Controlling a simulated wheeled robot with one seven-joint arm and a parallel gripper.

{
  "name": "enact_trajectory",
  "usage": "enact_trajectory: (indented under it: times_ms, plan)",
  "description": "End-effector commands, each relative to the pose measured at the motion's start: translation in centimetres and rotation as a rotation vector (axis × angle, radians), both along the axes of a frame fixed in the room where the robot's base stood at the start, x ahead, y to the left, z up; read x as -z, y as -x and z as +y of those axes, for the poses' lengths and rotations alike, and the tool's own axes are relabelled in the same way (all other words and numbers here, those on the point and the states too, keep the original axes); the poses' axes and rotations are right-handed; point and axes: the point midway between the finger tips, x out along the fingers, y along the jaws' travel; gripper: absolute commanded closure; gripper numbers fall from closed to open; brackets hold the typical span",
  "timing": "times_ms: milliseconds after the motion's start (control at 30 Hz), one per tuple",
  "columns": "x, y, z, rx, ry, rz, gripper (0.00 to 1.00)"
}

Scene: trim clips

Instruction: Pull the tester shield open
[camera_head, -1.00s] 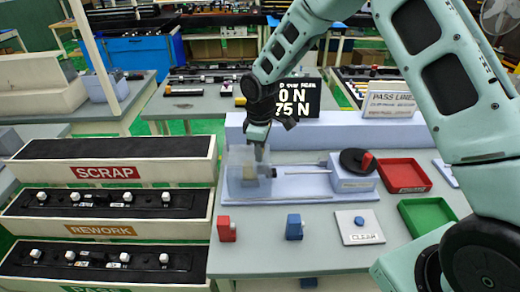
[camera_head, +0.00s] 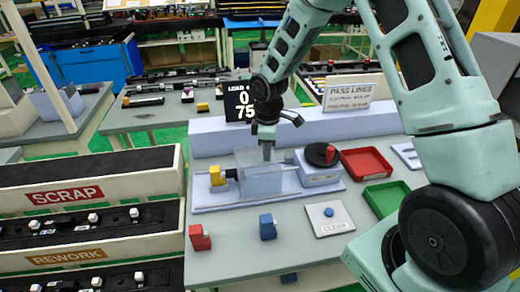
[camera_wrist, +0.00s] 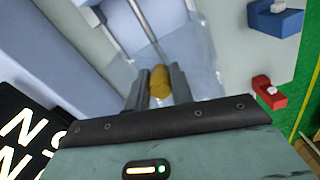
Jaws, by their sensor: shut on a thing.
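The tester shield (camera_head: 262,182) is a clear, box-like cover on the pale blue tester base (camera_head: 215,203). It stands in the middle of the base, right of the yellow-and-black fixture (camera_head: 217,178), which is uncovered. My gripper (camera_head: 267,150) points down at the top of the shield. In the wrist view my gripper (camera_wrist: 158,88) is shut on an amber knob (camera_wrist: 160,80), with one finger on each side. The clear shield (camera_wrist: 200,75) spreads behind the fingers there. The fingertips are too small to make out in the head view.
A black dial with a red handle (camera_head: 325,154) stands right of the shield. Red (camera_head: 365,162) and green (camera_head: 386,194) trays lie further right. A red block (camera_head: 200,238), a blue block (camera_head: 267,227) and a CLEAR button plate (camera_head: 329,218) are in front. SCRAP and REWORK bins (camera_head: 90,197) stand left.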

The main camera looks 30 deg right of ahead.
Motion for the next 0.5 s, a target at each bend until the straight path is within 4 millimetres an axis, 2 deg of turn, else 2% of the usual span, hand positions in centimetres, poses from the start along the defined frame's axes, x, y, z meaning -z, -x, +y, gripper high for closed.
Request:
enact_trajectory:
  times_ms: [100,133,200,500]
  plan:
    - [-0.09,-0.08,0.01,-0.001,0.001,-0.002,1.00]
    - [-0.09,-0.08,0.02,-0.001,0.001,-0.002,0.72]
    - [-0.09,-0.09,0.03,-0.001,0.001,-0.002,0.55]
    - [-0.16,-0.08,0.07,-0.001,0.000,-0.001,0.55]
